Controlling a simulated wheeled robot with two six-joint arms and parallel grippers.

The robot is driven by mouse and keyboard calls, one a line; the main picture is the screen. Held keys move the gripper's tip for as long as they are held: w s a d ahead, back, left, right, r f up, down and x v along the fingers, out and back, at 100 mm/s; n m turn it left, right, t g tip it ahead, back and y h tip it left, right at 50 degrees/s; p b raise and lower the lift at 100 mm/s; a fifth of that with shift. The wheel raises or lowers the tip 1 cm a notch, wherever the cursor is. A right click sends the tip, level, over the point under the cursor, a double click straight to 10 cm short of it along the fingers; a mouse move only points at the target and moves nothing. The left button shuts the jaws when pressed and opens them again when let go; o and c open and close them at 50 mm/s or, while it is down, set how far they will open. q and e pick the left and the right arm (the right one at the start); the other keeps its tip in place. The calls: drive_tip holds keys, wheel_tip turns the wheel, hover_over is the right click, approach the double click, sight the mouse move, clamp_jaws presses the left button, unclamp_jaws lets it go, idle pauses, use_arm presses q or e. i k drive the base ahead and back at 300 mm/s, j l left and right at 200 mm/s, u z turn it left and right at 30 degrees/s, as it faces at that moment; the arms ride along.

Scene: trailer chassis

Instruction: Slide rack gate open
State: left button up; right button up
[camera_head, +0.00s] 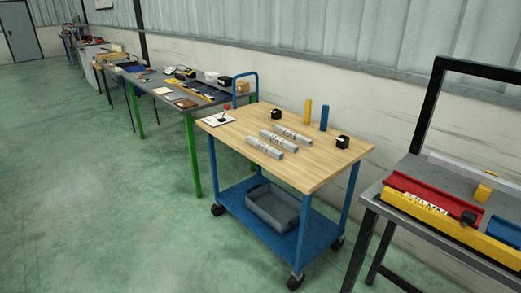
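I cannot tell for sure which thing is the rack gate. At the right edge a grey workbench (380,205) with a black upright frame (430,112) is partly cut off. A long yellow bar (450,227) with markings runs along its front edge. Behind the bar lie a red tray (425,192) and part of a blue tray (504,233). A small black piece (468,218) sits at the red tray's right end. Neither of my grippers is in view.
A wooden-topped blue cart (326,172) stands in the middle, carrying three grey bars (278,138), a yellow post (308,112) and a blue post (324,117). A grey bin (273,206) is on its lower shelf. A cluttered green-legged table (189,127) stands behind. The floor at left is clear.

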sight(510, 257)
drive_tip(key=z, duration=1.25)
